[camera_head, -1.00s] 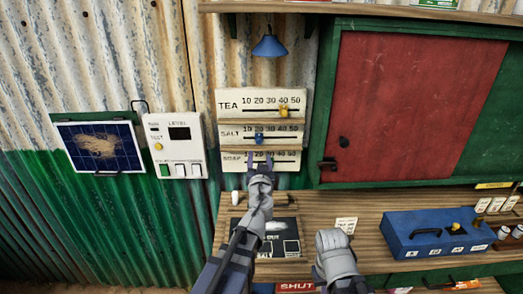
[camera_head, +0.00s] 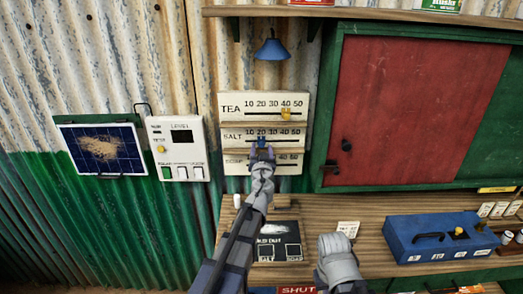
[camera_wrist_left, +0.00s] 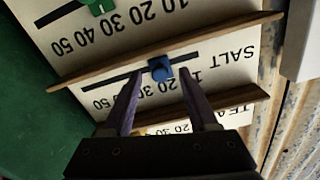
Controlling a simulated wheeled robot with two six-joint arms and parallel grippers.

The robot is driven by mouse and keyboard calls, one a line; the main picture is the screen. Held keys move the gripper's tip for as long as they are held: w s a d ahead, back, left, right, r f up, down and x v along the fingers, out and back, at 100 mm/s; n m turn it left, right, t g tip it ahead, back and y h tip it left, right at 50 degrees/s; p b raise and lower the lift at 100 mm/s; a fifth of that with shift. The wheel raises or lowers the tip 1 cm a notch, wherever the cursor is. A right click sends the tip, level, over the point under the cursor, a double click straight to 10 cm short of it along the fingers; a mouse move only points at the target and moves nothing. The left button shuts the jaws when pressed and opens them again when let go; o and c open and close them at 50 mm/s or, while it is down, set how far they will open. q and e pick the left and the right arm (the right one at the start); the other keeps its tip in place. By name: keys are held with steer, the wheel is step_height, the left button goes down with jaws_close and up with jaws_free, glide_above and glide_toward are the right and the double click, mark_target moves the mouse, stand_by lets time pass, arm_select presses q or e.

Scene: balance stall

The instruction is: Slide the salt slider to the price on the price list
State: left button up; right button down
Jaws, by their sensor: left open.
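The price board (camera_head: 236,96) on the wall has rows for TEA, SALT and SOAP, each marked 10 to 50. The blue salt slider (camera_head: 261,142) sits near the 20 mark. In the left wrist view, where the board shows upside down, the salt slider (camera_wrist_left: 161,69) lies between the two fingertips. My left gripper (camera_head: 262,152) is open around it; I cannot tell whether a finger touches it. The yellow tea slider (camera_head: 286,113) is near 40. The green soap slider (camera_wrist_left: 98,6) shows in the left wrist view. I cannot make out a price list clearly.
A thin wooden ledge (camera_wrist_left: 200,36) runs between board rows. A blue lamp (camera_head: 271,49) hangs above.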

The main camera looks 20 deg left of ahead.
arm_select(q)
jaws_close()
stand_by(0.3)
stand_by(1.1)
